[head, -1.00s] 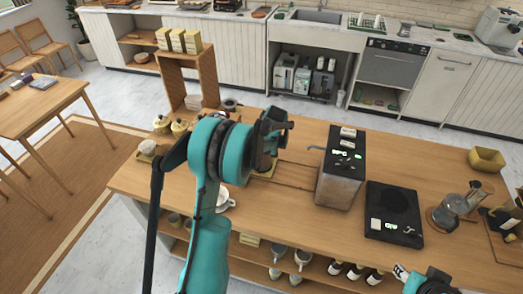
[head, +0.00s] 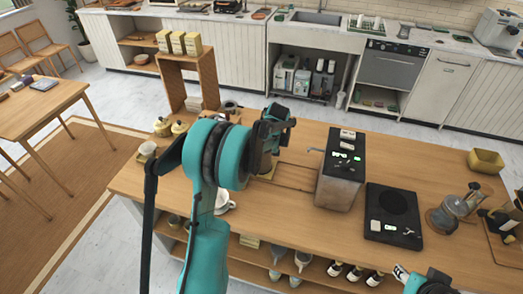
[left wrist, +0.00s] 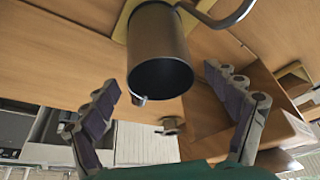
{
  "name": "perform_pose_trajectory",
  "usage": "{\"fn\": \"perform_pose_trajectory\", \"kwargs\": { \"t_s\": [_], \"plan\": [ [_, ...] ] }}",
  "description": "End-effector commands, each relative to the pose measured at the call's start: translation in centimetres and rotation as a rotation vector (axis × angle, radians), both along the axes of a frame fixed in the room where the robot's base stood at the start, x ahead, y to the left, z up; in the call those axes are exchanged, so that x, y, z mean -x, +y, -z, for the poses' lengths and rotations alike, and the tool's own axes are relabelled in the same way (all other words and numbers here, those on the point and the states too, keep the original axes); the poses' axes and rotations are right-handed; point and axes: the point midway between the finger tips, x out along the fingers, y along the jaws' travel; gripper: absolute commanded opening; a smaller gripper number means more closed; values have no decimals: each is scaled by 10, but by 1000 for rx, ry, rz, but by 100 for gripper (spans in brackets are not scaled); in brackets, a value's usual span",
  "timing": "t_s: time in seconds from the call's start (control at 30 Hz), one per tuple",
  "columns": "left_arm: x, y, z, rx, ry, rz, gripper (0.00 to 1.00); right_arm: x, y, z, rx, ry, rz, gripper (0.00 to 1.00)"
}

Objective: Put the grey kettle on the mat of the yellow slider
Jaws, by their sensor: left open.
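The grey kettle (left wrist: 160,55) is a dark, open-topped cylinder with a curved handle in the left wrist view. Its mouth faces the camera, and its base appears to stand on a yellow mat (left wrist: 122,27), which shows at its edges. My left gripper (left wrist: 168,115) is open, its two fingers spread on either side of the kettle, apart from it. In the head view my left gripper (head: 268,130) is over the counter and hides most of the kettle; a bit of the yellow mat (head: 268,173) shows below it. Part of my right gripper (head: 402,272) shows at the bottom edge; its fingers are unclear.
A boxy machine (head: 341,180) with lit green displays stands right of the mat. A black scale-like plate (head: 394,200), a glass pot (head: 452,210) and a yellow bowl (head: 486,161) are farther right. A white cup (head: 224,203) is near the front edge.

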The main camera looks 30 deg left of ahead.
Motion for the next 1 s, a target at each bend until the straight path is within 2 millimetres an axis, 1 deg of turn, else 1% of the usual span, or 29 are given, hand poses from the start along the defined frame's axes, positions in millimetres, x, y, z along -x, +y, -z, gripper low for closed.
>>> {"fn": "perform_pose_trajectory", "kwargs": {
  "t_s": [0.03, 0.1, 0.3, 0.4, 0.53, 0.63, 0.67, 0.77, 0.8, 0.87, 0.9, 0.97, 1.0],
  "plan": [
    [3, -5, -13, 0, 0, 2, 87, 0, 0, -4, 0, 0, 0, 40],
    [6, -10, -29, 0, 0, 2, 87, 0, 0, -7, 0, 0, 0, 40],
    [14, -23, -65, 0, 0, 1, 87, 0, 0, -13, 0, 0, 0, 40],
    [16, -27, -77, 0, 0, 1, 87, 0, 0, -15, 0, 0, 0, 40],
    [20, -32, -87, 1, -1, 9, 87, 0, 0, -16, 0, 0, 0, 40],
    [32, -43, -100, 3, -6, 58, 87, 0, 0, -16, 0, 0, 0, 40],
    [38, -48, -106, 3, -10, 83, 87, 0, 0, -15, 0, 0, 0, 40],
    [66, -73, -127, 5, -26, 203, 87, 0, 0, -15, 0, 0, 0, 40],
    [80, -84, -136, 5, -33, 259, 87, 0, 0, -15, 0, 0, 0, 40],
    [103, -101, -146, 2, -47, 349, 87, 0, 0, -15, 0, 0, 0, 40],
    [118, -112, -152, -1, -57, 407, 87, 0, 0, -15, 0, 0, 0, 40],
    [142, -127, -157, -9, -73, 494, 87, 0, 0, -15, 0, 0, 0, 40],
    [157, -137, -160, -15, -86, 550, 87, 0, 0, -15, 0, 0, 0, 40]
  ]
}}
